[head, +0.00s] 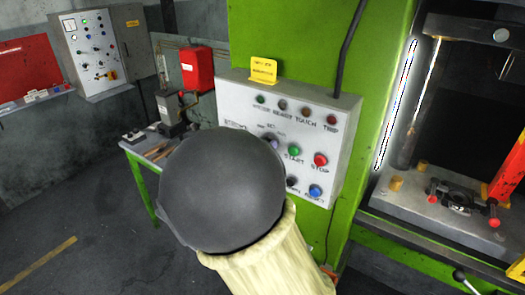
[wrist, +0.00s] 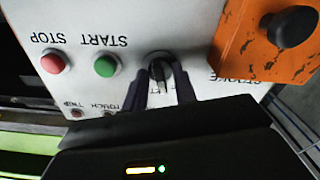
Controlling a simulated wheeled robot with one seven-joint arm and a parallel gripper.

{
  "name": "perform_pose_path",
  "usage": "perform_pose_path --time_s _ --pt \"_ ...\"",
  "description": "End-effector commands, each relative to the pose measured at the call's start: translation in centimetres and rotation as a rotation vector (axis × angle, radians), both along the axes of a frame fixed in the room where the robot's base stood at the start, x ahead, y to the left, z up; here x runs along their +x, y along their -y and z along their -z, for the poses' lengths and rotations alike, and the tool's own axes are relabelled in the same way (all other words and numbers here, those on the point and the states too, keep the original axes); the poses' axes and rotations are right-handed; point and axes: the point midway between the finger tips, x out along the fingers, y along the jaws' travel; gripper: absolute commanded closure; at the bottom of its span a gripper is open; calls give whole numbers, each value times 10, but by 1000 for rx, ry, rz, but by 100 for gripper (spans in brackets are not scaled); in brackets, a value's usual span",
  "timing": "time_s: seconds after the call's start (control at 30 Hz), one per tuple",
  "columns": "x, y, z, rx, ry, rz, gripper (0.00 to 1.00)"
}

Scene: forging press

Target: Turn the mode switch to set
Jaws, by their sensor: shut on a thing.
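The grey control panel (head: 335,112) is on the green press column in the head view and appears upside down in the wrist view (wrist: 120,20). The mode switch (wrist: 160,66) is a small dark knob on it, beside the green START button (wrist: 106,66). My gripper (wrist: 161,80) has its two dark fingers closed around the switch, one on each side. Its pointer direction is hard to tell, and the lettering by it is partly covered by the fingers. In the head view my dark round arm link hides most of the gripper and the panel's left part.
The red STOP button (wrist: 53,62) is beside START. An orange plate with a black knob (wrist: 292,26) is close to my gripper's right in the wrist view. A yellow tag (head: 263,69) stands on the panel top. A green-legged bench (head: 140,180) is at left.

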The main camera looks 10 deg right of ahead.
Motion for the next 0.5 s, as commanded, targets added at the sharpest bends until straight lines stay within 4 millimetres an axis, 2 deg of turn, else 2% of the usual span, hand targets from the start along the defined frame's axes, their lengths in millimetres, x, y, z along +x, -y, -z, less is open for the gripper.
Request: perform_pose_path --time_s 0.2,0.5 --pt "0 1 2 118 120 1 95" --pt "0 0 0 204 209 0 95"
